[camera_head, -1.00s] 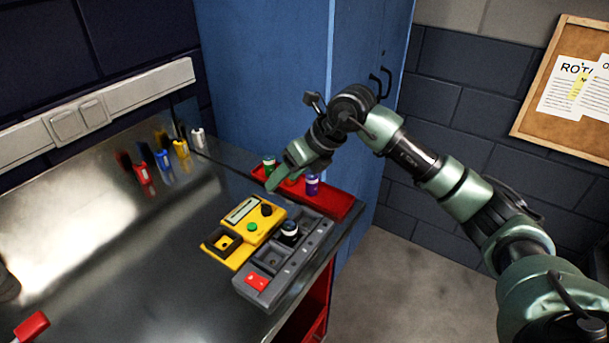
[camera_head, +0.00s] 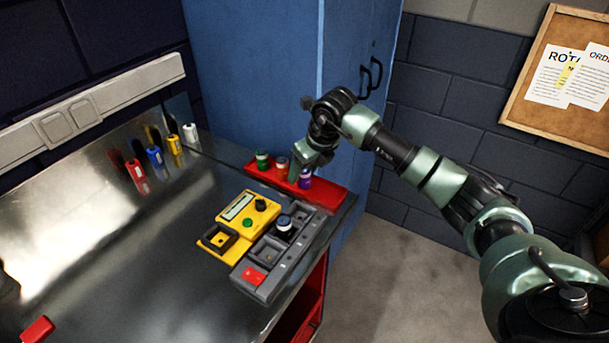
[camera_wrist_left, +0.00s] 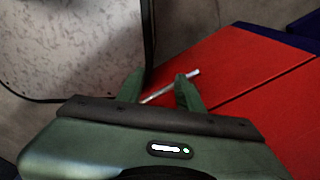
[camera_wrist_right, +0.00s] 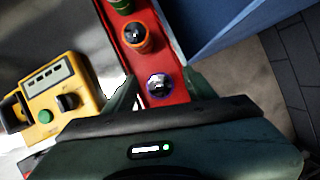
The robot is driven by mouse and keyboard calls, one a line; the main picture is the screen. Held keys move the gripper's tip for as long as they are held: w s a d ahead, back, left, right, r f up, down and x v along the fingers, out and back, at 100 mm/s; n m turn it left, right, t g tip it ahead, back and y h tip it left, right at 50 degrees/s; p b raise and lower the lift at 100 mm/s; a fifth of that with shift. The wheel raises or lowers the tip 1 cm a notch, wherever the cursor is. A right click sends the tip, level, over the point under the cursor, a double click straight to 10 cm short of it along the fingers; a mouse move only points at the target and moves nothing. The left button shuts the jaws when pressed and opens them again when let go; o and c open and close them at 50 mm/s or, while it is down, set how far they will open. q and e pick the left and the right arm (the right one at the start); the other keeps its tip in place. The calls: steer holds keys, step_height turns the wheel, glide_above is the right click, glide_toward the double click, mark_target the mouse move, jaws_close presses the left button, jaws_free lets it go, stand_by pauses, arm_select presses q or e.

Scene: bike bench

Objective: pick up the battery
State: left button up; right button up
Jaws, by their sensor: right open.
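Three batteries stand upright in a red tray: a green one (camera_head: 262,160), an orange one (camera_head: 282,165) and a purple one (camera_head: 305,179). A dark battery with a pale band (camera_head: 284,226) stands in a grey slotted holder (camera_head: 262,297). My right gripper (camera_head: 303,172) is above the red tray (camera_head: 335,192), close to the purple battery. In the right wrist view the purple battery (camera_wrist_right: 160,86) shows between the open, empty fingers; contact cannot be told. My left gripper (camera_wrist_left: 158,88) shows only in its wrist view, fingers apart by a thin metal bar (camera_wrist_left: 172,86) at a red cabinet.
A yellow tester (camera_head: 238,212) with a green button and black knob sits beside the grey holder. Red, blue, yellow and white cylinders (camera_head: 155,157) stand at the back. A blue cabinet (camera_head: 260,70) rises behind the tray. The bench's left middle is clear.

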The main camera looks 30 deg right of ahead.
jaws_close()
